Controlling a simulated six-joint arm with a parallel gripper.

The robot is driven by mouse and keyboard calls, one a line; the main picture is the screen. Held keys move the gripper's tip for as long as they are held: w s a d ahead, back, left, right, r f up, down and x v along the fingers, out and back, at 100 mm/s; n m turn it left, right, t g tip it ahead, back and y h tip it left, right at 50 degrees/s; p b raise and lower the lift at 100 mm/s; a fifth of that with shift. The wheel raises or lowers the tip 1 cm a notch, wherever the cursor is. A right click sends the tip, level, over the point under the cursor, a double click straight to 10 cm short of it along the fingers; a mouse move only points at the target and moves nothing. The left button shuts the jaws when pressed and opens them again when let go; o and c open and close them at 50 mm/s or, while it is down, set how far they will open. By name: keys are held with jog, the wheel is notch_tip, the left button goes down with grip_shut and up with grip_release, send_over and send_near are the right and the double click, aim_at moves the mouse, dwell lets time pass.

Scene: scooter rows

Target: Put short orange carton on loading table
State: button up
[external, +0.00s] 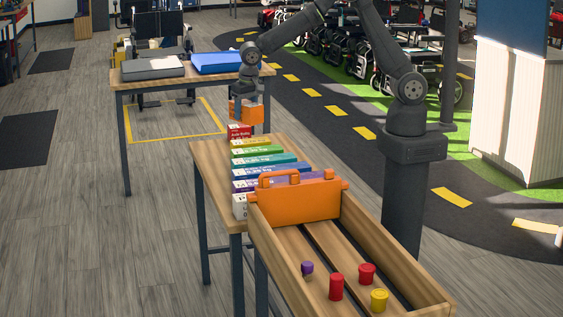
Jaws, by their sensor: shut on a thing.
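An orange carton (248,113) is at my gripper (243,103), just beyond the far end of a row of coloured cartons. My gripper points down and is shut on the carton. The carton looks raised above the near wooden table, but the gap below it is hard to judge. A red carton (239,131) lies just in front of it and partly covers its lower edge. The far wooden table (125,84) stands behind and to the left. Which table is the loading table is not marked.
Yellow (250,142), green, teal, blue, purple and white cartons line the near table (207,160). An orange handled divider (297,203) stands at the wooden tray (420,304) holding several small cylinders. A grey case (152,68) and blue folder (217,62) occupy much of the far table.

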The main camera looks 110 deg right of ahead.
jog(key=s+d+f+m+g+y, duration=0.1)
jog(key=s+d+f+m, duration=0.3)
jog(key=d+m, duration=0.5)
jog(key=s+d+f+m+g, duration=0.1)
jog(key=s+d+f+m, duration=0.1)
jog(key=s+d+m, duration=0.7)
jog(key=s+d+f+m+g+y, duration=0.1)
jog(key=s+d+f+m, duration=0.3)
jog(key=d, duration=0.8)
jog(key=shift+m, duration=0.6)
jog(key=w+a+f, duration=0.1)
jog(key=w+f, duration=0.1)
jog(key=w, duration=0.1)
jog(key=w+a+f, duration=0.1)
jog(key=w+f, duration=0.1)
jog(key=w, duration=0.2)
jog(key=w+a+f, duration=0.1)
jog(key=w+f, duration=0.1)
jog(key=w, duration=0.2)
jog(key=shift+a+f, duration=0.15)
jog(key=shift+a, duration=0.1)
jog(key=shift+f, duration=1.95)
jog(key=shift+f, duration=0.1)
jog(key=o, duration=1.1)
notch_tip(320, 180, up, 12)
jog(key=w, duration=0.1)
jog(key=shift+w, duration=0.4)
